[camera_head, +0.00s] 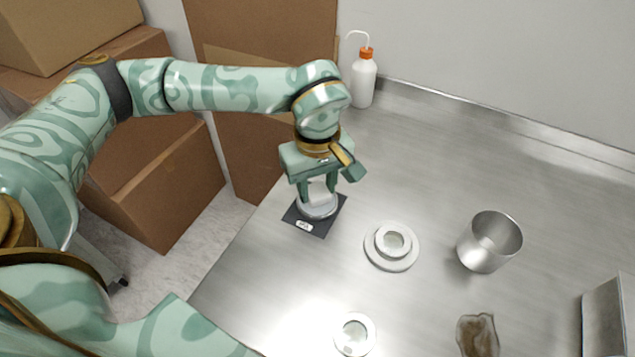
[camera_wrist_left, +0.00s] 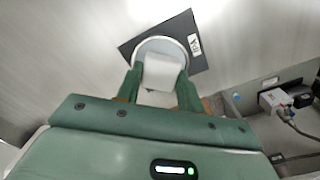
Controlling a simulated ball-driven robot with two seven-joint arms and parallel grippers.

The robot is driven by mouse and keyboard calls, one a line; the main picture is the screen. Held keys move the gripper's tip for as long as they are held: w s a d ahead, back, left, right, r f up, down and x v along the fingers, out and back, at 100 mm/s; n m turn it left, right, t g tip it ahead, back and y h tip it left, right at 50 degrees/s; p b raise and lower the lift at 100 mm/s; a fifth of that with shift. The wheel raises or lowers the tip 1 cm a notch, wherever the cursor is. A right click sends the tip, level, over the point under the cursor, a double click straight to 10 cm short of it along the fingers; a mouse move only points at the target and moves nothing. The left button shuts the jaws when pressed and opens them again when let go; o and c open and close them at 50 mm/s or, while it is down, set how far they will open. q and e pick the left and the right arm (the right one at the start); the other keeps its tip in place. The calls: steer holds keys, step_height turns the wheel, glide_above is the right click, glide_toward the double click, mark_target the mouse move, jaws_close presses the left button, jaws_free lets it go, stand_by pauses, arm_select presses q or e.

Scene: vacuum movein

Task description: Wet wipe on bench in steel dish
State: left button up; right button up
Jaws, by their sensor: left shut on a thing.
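A crumpled, brown-stained wipe (camera_head: 477,335) lies on the steel bench near the bottom edge of the head view. A round, open steel vessel (camera_head: 490,242), the likely steel dish, stands on the bench above it. My left gripper (camera_head: 318,191) is far to the left of both. It is shut on a pale round metal part (camera_head: 318,208), whose broad round end is at a dark square mat (camera_head: 328,222) with a white label. In the left wrist view the fingers (camera_wrist_left: 160,88) grip the part's white body (camera_wrist_left: 163,72). Contact with the mat is hard to tell.
A white ringed flange (camera_head: 391,246) and another ring (camera_head: 354,335) lie between mat and wipe. A metal box (camera_head: 606,318) stands at the right edge. A white wash bottle (camera_head: 364,80) with an orange cap stands at the back. Cardboard boxes (camera_head: 160,185) fill the left side.

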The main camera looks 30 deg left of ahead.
mark_target(317, 190)
arm_select(q)
steer(key=shift+f, duration=0.1)
arm_select(e)
steer(key=shift+d, duration=0.3)
arm_select(q)
steer(key=shift+f, duration=0.45)
arm_select(e)
steer(key=shift+f, duration=0.2)
steer(key=shift+a, duration=0.15)
stand_by(0.4)
arm_select(q)
steer(key=shift+s+f, duration=0.1)
arm_select(e)
steer(key=shift+r, duration=0.2)
stand_by(0.7)
